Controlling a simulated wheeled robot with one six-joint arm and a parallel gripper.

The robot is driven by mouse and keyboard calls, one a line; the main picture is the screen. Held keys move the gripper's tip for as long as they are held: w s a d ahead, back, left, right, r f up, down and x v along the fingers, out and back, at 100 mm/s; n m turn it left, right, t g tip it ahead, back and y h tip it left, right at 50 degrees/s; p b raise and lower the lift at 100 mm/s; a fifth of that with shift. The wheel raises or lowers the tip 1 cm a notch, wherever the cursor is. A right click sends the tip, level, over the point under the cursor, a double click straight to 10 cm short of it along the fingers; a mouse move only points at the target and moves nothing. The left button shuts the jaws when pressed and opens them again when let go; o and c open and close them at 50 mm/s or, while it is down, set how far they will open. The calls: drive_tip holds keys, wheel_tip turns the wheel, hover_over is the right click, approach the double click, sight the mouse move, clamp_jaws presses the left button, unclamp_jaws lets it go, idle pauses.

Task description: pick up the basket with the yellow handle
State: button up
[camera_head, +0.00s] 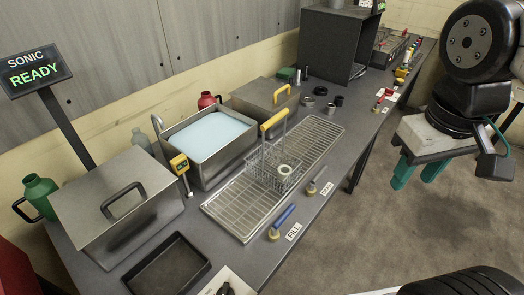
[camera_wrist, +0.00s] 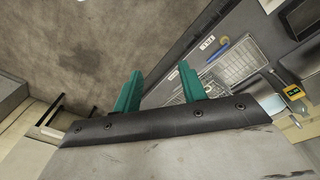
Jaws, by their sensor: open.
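The wire basket (camera_head: 267,172) with a yellow handle (camera_head: 273,124) stands upright on a wire drain rack (camera_head: 228,208) in the head view. A pale ring-shaped part lies in the basket. My gripper (camera_head: 404,172) has teal fingers and hangs to the right of the bench, over the floor, well apart from the basket. It is open and empty. In the wrist view the open fingers of my gripper (camera_wrist: 160,84) show against the floor and bench edge.
An open tank of pale blue liquid (camera_head: 208,142) stands behind the rack. A lidded steel box (camera_head: 118,205) and a black tray (camera_head: 168,268) are at left. A second lidded box (camera_head: 262,105), with its own yellow handle, stands behind.

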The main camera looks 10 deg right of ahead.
drive_tip(key=w+n+h, duration=0.4)
drive_tip(key=w+n, duration=0.2)
drive_tip(key=w, duration=0.1)
drive_tip(key=n+t+h, duration=0.4)
drive_tip(key=n+t, duration=0.5)
drive_tip(key=n, duration=0.9)
approach(271, 119)
drive_tip(key=w+d, duration=0.1)
drive_tip(key=d, duration=0.2)
drive_tip(key=shift+n, duration=0.3)
drive_tip(key=x, duration=0.2)
drive_tip(key=a+x, duration=0.1)
drive_tip(key=x, duration=0.2)
drive_tip(key=f+x, duration=0.1)
drive_tip(key=x, duration=0.2)
drive_tip(key=shift+w+a, duration=0.15)
drive_tip(key=shift+w, duration=0.15)
clamp_jaws()
